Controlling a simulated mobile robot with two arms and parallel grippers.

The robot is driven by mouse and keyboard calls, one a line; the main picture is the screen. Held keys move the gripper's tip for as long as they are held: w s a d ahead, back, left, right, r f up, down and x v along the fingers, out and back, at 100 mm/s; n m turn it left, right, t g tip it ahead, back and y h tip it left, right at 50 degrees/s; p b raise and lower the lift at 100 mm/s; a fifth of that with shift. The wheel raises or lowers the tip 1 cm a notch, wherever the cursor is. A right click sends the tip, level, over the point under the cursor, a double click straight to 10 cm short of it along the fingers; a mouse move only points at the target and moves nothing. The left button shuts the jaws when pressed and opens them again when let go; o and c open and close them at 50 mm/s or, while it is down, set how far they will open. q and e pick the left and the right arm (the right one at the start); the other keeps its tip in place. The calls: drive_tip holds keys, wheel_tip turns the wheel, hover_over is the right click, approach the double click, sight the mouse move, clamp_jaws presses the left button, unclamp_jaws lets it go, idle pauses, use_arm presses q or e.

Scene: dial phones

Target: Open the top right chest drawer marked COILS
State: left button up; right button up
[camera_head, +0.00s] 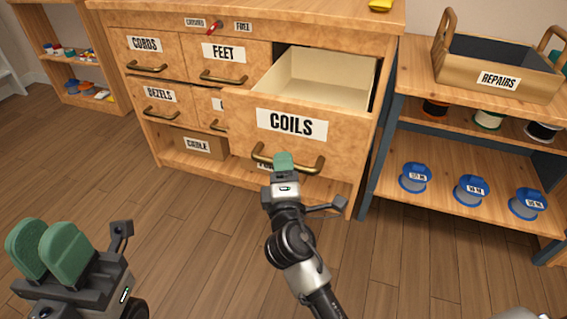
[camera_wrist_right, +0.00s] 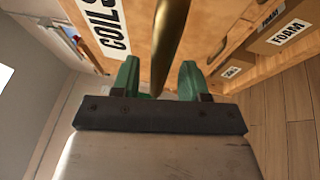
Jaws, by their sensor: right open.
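The COILS drawer (camera_head: 292,124) at the chest's top right is pulled well out, and its pale, empty-looking inside shows in the head view. Its brass bow handle (camera_head: 313,165) is on the front below the label. My right gripper (camera_head: 283,158) is at the handle. In the right wrist view, the handle bar (camera_wrist_right: 169,45) runs between the two green fingers of my right gripper (camera_wrist_right: 158,80), with a gap on either side. That gripper is open. My left gripper (camera_head: 50,248) is at the lower left, away from the chest; its green pads are close together.
Closed drawers marked CORDS (camera_head: 146,48), FEET (camera_head: 223,55) and BEZELS (camera_head: 160,98) are left of the open one. A shelf unit with the REPAIRS crate (camera_head: 500,80) and several blue spools (camera_head: 415,177) stands right. The wooden floor (camera_head: 185,235) in front is clear.

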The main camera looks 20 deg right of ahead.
drive_tip(key=v, duration=0.9)
drive_tip(key=shift+s, duration=0.3)
drive_tip(key=shift+a, duration=0.1)
